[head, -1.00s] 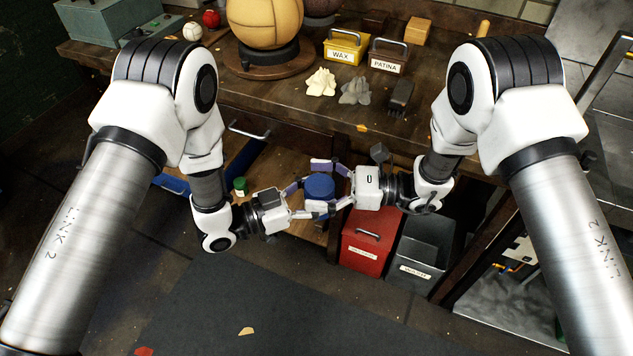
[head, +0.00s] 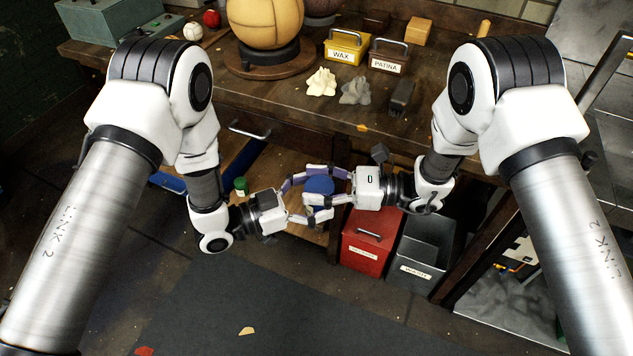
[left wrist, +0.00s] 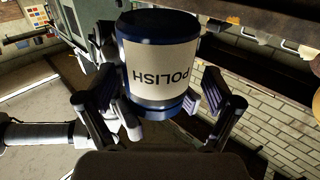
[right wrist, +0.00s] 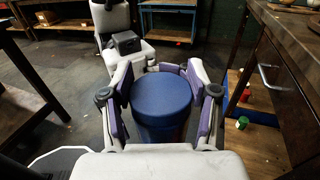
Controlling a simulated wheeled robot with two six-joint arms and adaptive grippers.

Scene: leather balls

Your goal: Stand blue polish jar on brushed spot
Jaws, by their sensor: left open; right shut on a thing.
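The blue polish jar (head: 319,186) is held in the air in front of the bench, between my two grippers. In the left wrist view the jar (left wrist: 160,65) shows a cream label reading POLISH, upside down in the picture. My right gripper (head: 322,187) is shut on the jar; in the right wrist view its fingers press both sides below the blue top (right wrist: 162,97). My left gripper (head: 298,201) is open, its fingers on either side of the jar with gaps visible in its wrist view. I cannot make out the brushed spot.
The bench top (head: 285,105) holds a yellow WAX box (head: 346,47), a PATINA box (head: 388,57), pale crumpled cloths (head: 321,82), a dark brush (head: 401,97) and a large leather ball (head: 265,22). Below are a red bin (head: 366,240), a grey bin (head: 422,255) and a green-capped jar (head: 240,187).

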